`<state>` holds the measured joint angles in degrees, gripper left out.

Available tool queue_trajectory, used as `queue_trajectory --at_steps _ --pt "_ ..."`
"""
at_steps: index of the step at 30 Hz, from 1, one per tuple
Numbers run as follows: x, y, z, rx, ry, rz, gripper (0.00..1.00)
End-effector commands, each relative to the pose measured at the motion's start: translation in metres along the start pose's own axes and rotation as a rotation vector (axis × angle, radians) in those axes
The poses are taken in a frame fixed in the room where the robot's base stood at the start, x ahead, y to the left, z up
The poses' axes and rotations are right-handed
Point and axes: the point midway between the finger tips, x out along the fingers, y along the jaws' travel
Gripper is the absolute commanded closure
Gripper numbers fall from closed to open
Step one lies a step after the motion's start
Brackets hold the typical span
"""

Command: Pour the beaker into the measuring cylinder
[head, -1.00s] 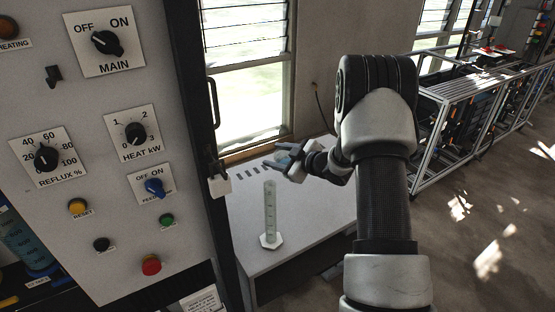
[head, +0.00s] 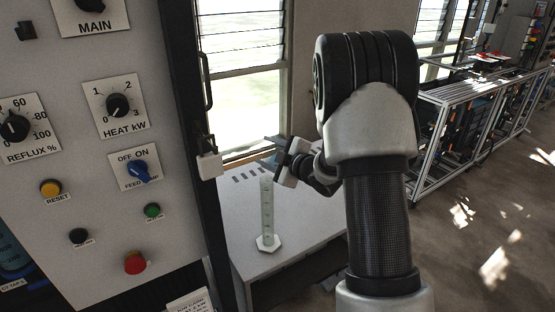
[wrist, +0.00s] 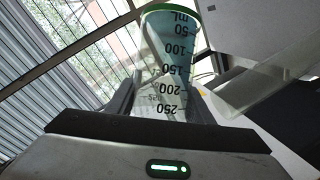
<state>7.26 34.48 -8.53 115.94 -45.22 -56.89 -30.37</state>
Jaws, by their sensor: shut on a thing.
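The measuring cylinder (head: 267,215) is tall, clear and upright on its white hexagonal foot on the white bench. My gripper (head: 278,150) is beyond and a little right of the cylinder's top in the head view. In the wrist view my gripper (wrist: 165,100) is shut on the beaker (wrist: 172,58), a clear vessel with black mL marks and a bluish-green content. Its marks read upside down there, with 50 at the top of the picture and 250 near the jaws. In the head view the beaker is mostly hidden by my gripper, so its tilt is unclear.
A control panel (head: 80,150) with knobs and buttons stands close on the left. The white bench (head: 300,225) is clear around the cylinder. A louvred window (head: 240,80) is behind it. A metal frame rack (head: 470,125) stands to the right.

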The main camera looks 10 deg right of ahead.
Motion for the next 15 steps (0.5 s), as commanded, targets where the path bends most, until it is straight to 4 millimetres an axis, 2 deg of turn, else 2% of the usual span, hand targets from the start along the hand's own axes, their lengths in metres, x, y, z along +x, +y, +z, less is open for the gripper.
queue_trajectory --at_steps 15 --pt "-0.0017 -0.0007 -0.0028 -0.052 0.001 0.022 0.83"
